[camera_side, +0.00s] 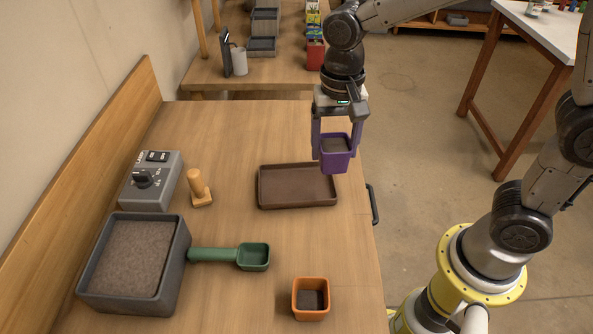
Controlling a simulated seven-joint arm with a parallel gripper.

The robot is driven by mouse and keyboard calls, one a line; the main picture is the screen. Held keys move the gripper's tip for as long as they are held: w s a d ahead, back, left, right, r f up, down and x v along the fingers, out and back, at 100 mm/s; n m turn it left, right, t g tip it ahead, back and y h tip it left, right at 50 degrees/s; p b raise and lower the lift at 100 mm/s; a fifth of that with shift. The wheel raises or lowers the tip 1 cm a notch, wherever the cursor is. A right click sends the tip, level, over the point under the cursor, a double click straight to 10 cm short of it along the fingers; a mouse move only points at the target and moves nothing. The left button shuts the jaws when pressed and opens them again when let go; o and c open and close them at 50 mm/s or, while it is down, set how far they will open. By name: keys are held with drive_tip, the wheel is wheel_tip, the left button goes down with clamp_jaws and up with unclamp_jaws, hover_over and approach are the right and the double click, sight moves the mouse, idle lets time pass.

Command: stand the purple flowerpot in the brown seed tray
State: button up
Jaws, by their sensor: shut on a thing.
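The purple flowerpot (335,161) is upright with dark soil in it. My gripper (336,145) is shut on it, with one finger on each side. It appears held above the table, just behind and to the right of the brown seed tray's back right corner. The brown seed tray (290,189) is a shallow, empty rectangle lying flat near the middle of the table. The exact height of the pot over the table is hard to tell.
An orange pot (311,314) stands at the front right. A green scoop (222,255), a grey soil bin (102,284), a wooden stamp (200,188) and a grey control box (152,181) stand on the left. The table behind the tray is clear.

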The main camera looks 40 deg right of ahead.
drive_tip(key=w+f, duration=0.2)
drive_tip(key=w+a+f, duration=0.1)
drive_tip(key=w+f, duration=0.1)
drive_tip(key=w, duration=0.1)
drive_tip(key=w+a+f, duration=0.1)
drive_tip(key=w+f, duration=0.1)
drive_tip(key=shift+w+a+f, duration=0.1)
drive_tip(key=shift+w+f, duration=0.05)
drive_tip(key=shift+f, duration=0.25)
drive_tip(key=shift+w+f, duration=0.2)
drive_tip(key=shift+f, duration=1.55)
drive_tip(key=shift+f, duration=0.1)
drive_tip(key=o, duration=1.3)
wheel_tip(320, 180, up, 12)
drive_tip(key=shift+r, duration=0.2)
